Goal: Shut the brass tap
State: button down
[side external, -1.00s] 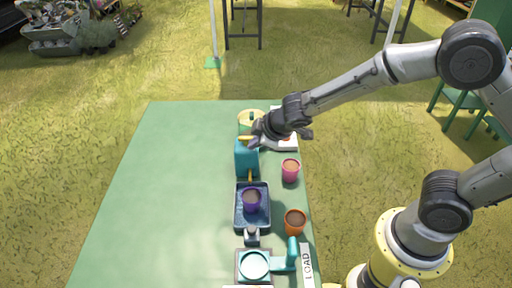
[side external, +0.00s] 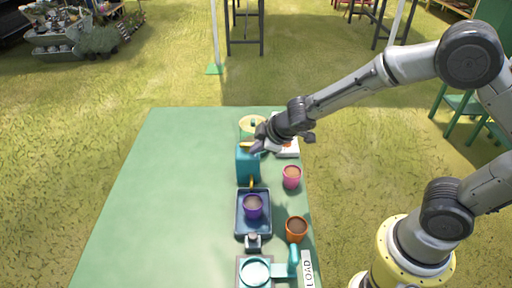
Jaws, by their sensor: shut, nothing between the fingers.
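A teal box-shaped tank (side external: 247,168) stands on the green table. A yellow brass-coloured handle (side external: 246,145) shows at its top, and a small brass spout (side external: 252,183) sticks out of its near side. My gripper (side external: 257,147) is shut and empty at the top right edge of the tank, close to the right end of the handle. I cannot tell whether it touches the handle. A purple pot (side external: 253,207) filled with brown stands in a dark blue tray (side external: 240,226), just in front of the spout.
A pink pot (side external: 291,177) and an orange pot (side external: 296,229) stand to the right. A teal-handled device (side external: 283,270) is at the near edge. A pale yellow round thing (side external: 248,124) and a white item (side external: 288,149) lie behind. The table's left half is clear.

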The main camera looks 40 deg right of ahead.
jog(key=shift+d+n+y, duration=0.55)
jog(key=shift+n+y, duration=0.25)
jog(key=shift+n, duration=0.4)
jog(key=shift+d, duration=0.5)
dwell(0.5)
jog(key=shift+w+d+n+y, duration=0.3)
jog(key=shift+n+y, duration=0.2)
jog(key=shift+n, duration=0.3)
jog(key=shift+d, duration=0.15)
jog(key=n+g+y, duration=0.1)
jog(key=n, duration=0.1)
jog(key=w+d+n+g+y, duration=0.1)
jog(key=n, duration=0.2)
jog(key=w+n+g+y, duration=0.1)
jog(key=n+y, duration=0.1)
jog(key=shift+w+d+n, duration=0.25)
jog(key=shift+d+n, duration=0.1)
jog(key=shift+n, duration=0.05)
jog(key=shift+w, duration=0.3)
